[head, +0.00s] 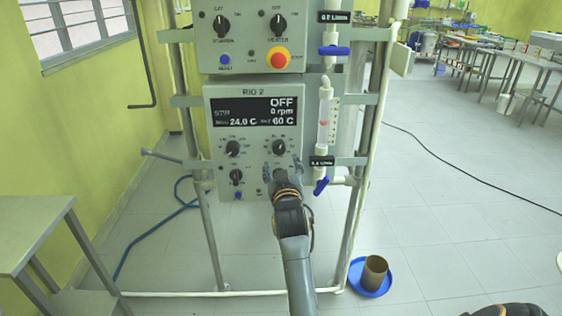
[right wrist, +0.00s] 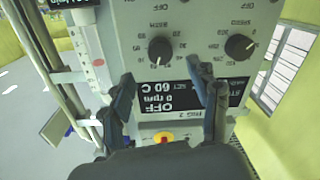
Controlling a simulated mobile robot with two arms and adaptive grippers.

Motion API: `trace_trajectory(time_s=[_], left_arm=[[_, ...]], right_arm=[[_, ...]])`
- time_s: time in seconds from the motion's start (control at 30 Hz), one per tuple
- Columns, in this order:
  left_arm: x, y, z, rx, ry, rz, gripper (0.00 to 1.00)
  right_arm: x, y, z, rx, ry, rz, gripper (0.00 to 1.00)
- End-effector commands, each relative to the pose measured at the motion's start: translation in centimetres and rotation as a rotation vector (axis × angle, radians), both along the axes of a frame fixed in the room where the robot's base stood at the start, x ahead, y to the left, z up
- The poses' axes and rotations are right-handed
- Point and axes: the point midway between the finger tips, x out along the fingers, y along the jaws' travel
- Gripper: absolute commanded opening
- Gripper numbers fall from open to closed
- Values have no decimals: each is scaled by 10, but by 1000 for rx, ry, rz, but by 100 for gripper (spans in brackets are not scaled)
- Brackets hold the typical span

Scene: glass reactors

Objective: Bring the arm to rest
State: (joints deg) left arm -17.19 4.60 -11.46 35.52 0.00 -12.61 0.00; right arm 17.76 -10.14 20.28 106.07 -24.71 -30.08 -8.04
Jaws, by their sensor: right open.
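My right gripper (head: 283,171) is in front of the lower part of the RIO 2 control box (head: 222,180), just below a black knob (head: 279,147). In the right wrist view, where the panel appears upside down, my right gripper (right wrist: 162,72) is open, its two fingers apart with nothing held. A black knob (right wrist: 160,50) shows beyond the gap between the fingertips; I cannot tell whether they touch the panel. The display (head: 253,111) reads OFF, 0 rpm and set 60 C. My left gripper is not in view.
The box hangs on a metal frame (head: 202,230). To its right are a flowmeter (head: 325,118) and blue valve handles (head: 321,186). A brown beaker (head: 375,273) stands in a blue dish on the floor. A metal table (head: 30,225) is at left. Open floor lies at right.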

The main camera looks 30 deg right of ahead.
Motion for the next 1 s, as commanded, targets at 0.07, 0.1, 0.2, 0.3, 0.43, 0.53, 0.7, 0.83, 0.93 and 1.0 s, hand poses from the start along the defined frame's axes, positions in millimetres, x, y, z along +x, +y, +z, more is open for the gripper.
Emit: trace_trajectory(time_s=[0.07,0.1,0.2,0.3,0.43,0.53,0.7,0.83,0.93,1.0], left_arm=[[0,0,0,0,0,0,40],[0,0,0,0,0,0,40],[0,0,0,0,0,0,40],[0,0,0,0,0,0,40],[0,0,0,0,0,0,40],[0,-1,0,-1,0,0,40],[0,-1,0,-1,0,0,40],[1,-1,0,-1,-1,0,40],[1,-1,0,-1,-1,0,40],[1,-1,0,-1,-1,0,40]], right_arm=[[-1,0,0,0,1,0,61],[0,0,0,0,1,0,61],[0,0,0,0,1,0,61],[0,0,0,0,1,0,61],[0,0,0,0,1,0,61],[1,2,-5,1,8,5,61],[12,25,-65,21,103,76,61],[13,60,-154,58,238,169,61],[1,86,-226,91,347,234,61],[-15,102,-275,116,423,272,61]])
